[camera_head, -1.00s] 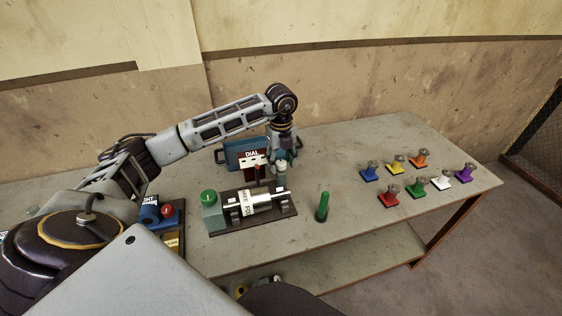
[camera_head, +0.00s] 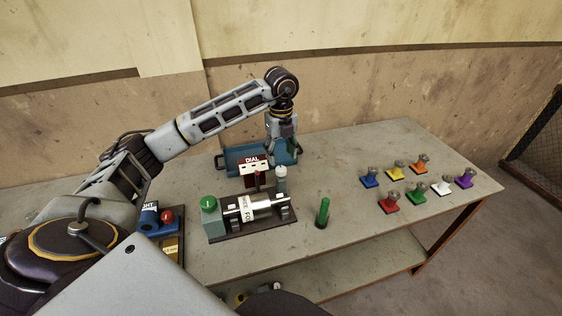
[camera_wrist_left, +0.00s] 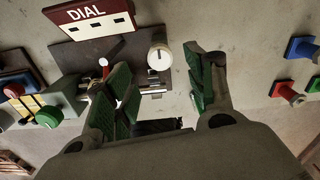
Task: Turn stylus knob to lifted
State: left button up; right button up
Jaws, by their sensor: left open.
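The machine holds a silver cylinder (camera_head: 261,212) on a dark base. A white-topped knob on a grey post (camera_head: 281,174) stands at its back right and looks like the stylus knob; its setting is too small to read. In the left wrist view the white knob top (camera_wrist_left: 158,57) shows beyond the gap between the fingers, apart from them. My left gripper (camera_head: 283,152) hangs fingers down above and behind the knob. It is open and empty, and its green-padded fingers (camera_wrist_left: 157,85) stand wide apart. My right gripper is not in view.
A red DIAL sign (camera_head: 254,165) stands behind the cylinder, left of the knob. A blue tray (camera_head: 232,157) lies behind it. A green peg (camera_head: 323,212) stands right, with several coloured stamps (camera_head: 389,203) farther right.

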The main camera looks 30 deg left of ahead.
aim_at(281, 168)
pick_arm(q)
jog(key=shift+r, duration=2.75)
